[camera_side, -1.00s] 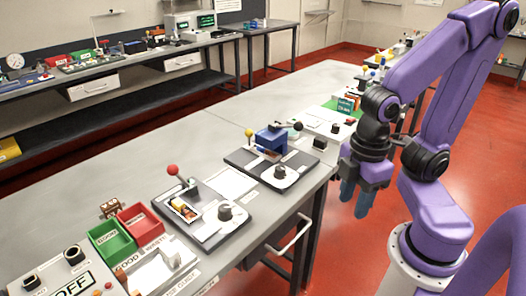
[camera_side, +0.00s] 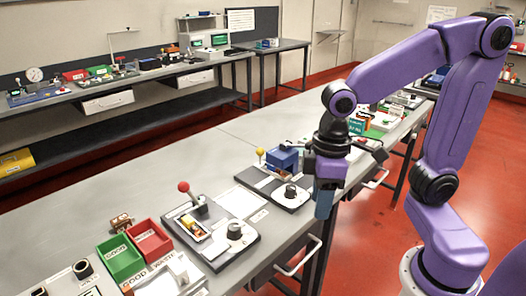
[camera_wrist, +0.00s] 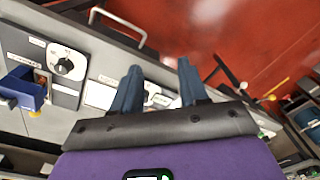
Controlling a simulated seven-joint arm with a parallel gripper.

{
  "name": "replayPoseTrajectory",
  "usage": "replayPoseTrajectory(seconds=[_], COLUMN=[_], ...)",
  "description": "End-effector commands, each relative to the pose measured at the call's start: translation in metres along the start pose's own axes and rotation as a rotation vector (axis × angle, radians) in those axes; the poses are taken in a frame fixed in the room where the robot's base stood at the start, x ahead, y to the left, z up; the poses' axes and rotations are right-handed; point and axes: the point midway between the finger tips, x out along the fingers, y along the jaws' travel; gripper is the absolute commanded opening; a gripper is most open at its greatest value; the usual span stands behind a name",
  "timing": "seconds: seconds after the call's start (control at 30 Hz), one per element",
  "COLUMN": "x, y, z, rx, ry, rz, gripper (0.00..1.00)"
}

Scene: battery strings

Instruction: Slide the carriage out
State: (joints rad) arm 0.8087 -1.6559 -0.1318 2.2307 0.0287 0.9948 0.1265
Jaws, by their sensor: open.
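My gripper (camera_side: 325,202) is empty, by the bench's front edge, right of the blue-block station. In the wrist view its two blue fingers (camera_wrist: 157,88) stand apart. The blue block (camera_side: 283,160) sits on a dark base plate (camera_side: 262,181) with a black knob (camera_side: 290,191) and a yellow-ball lever (camera_side: 260,152). In the wrist view the block (camera_wrist: 25,90) and knob (camera_wrist: 63,66) lie left of the fingers. Another station has a red-ball lever (camera_side: 184,187), a black knob (camera_side: 234,231) and a framed slot (camera_side: 194,229) holding yellow-orange pieces. I cannot tell which part is the carriage.
A green bin (camera_side: 121,257) and a red bin (camera_side: 150,241) stand left of the red-lever station. A white panel (camera_side: 238,202) lies between the stations. A drawer handle (camera_side: 300,258) sticks out below the bench front. The bench's rear half is clear.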

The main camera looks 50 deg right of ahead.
Motion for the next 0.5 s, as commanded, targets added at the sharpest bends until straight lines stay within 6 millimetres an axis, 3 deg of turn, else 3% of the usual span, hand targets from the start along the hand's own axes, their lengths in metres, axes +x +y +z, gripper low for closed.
replayPoseTrajectory(seconds=[0.03,0.2,0.37,0.5], x=[-0.004,-0.018,-0.029,-0.036], y=[0.011,0.052,0.102,0.154], z=[-0.019,-0.071,-0.110,-0.136], rx=[0.081,0.338,0.576,0.785], ry=[0.005,0.020,0.036,0.054], rz=[-0.003,-0.014,-0.024,-0.035], gripper=[0.43,0.43,0.43,0.43])
